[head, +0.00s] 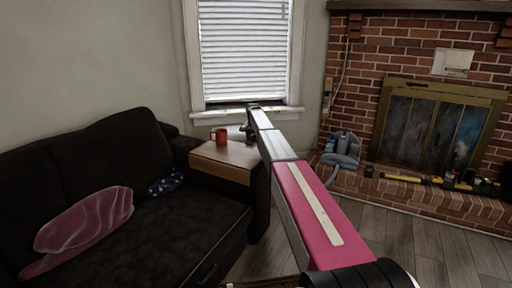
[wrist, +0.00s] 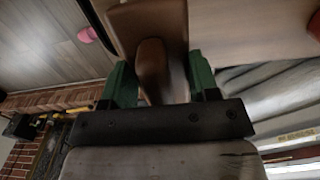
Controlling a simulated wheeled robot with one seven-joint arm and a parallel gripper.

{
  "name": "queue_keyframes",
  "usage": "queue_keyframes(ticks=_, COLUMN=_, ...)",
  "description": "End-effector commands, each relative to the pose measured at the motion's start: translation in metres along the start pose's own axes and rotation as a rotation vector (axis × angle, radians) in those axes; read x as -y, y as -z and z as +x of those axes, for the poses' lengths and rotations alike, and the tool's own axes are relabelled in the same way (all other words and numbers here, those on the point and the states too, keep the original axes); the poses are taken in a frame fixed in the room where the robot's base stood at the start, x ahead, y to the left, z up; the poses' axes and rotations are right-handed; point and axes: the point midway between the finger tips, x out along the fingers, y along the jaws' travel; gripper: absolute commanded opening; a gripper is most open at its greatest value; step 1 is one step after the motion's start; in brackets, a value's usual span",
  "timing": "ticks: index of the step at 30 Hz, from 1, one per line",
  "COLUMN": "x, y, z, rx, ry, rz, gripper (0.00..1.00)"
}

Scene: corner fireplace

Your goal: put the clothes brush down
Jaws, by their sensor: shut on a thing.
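My gripper (wrist: 161,75) shows in the wrist view with its two green fingers shut on the clothes brush (wrist: 148,22), a brown wooden-looking piece. The brush's far end runs out of the top of that view. The side table (head: 222,163) has a light brown top and stands beside the sofa in the head view. My arm reaches out to the table's back right corner there. The gripper end is small and dark, and the brush cannot be made out clearly. In the wrist view the pale tabletop (wrist: 250,28) lies behind the brush; I cannot tell whether they touch.
A red mug (head: 219,136) stands on the back left part of the table. The black sofa (head: 180,220) is at the left, the window (head: 245,50) behind the table. The brick fireplace (head: 430,110) is at the right, with tools on its ledge. The front tabletop is clear.

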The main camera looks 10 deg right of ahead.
Motion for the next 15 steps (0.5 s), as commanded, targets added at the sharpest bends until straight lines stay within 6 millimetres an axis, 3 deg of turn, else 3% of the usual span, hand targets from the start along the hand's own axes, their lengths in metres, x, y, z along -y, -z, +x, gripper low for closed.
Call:
queue_keyframes(ticks=4, x=-0.008, y=0.016, z=0.011, rx=0.001, ry=0.000, rz=0.001, gripper=0.36)
queue_keyframes(ticks=8, x=-0.010, y=0.017, z=0.018, rx=0.001, ry=0.000, rz=0.000, gripper=0.36)
queue_keyframes(ticks=15, x=-0.010, y=0.017, z=0.049, rx=0.001, ry=-0.001, rz=0.000, gripper=0.36)
